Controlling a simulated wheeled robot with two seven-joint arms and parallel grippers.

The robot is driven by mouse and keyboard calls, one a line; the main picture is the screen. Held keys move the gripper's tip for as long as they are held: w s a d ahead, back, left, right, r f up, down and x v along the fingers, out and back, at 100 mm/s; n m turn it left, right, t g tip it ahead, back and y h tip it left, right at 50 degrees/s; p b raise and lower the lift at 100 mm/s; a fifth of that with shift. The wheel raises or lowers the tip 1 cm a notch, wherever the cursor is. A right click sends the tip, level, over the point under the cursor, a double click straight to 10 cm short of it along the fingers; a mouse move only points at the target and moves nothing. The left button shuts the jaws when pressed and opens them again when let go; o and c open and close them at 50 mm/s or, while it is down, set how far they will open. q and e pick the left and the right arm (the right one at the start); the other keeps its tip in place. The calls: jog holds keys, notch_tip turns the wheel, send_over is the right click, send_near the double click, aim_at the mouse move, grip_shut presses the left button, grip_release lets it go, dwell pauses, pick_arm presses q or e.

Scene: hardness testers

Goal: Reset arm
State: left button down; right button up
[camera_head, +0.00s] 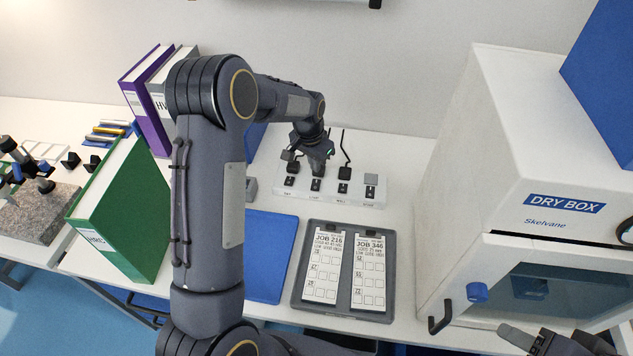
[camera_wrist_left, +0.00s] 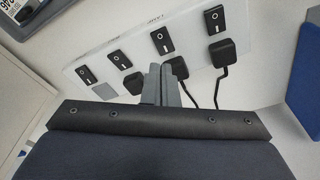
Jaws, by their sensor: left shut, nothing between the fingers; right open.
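My left arm reaches across the middle of the head view, and its gripper (camera_head: 319,172) is over the white power strip (camera_head: 331,198) at the back of the table. In the left wrist view the left gripper (camera_wrist_left: 164,72) is shut with nothing between its fingers, in front of the strip (camera_wrist_left: 98,50) with its row of black switches. Whether the fingertips touch the strip I cannot tell. My right gripper (camera_head: 555,345) is at the lower right edge of the head view, in front of the dry box, open and partly cut off.
The white dry box (camera_head: 480,150) stands at the right. A grey tray (camera_head: 297,290) with two job cards lies in front of the strip, beside a blue mat (camera_head: 268,258). Green (camera_head: 122,205) and purple (camera_head: 147,103) binders and a granite base (camera_head: 35,212) stand left.

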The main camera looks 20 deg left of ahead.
pick_arm(q)
jog(key=s+d+r+n+t+h, duration=0.1)
jog(key=s+r+n+t+h, duration=0.15)
jog(key=s+r, duration=1.25)
jog(key=s+d+n, duration=0.1)
jog(key=s+d, duration=0.2)
jog(key=s, duration=0.6)
jog(key=s+d+n+t, duration=0.1)
jog(key=s+d, duration=0.1)
jog(key=s, duration=0.7)
jog(key=shift+d+r+h, duration=0.4)
jog(key=shift+r+h, duration=0.05)
jog(key=shift+s, duration=0.1)
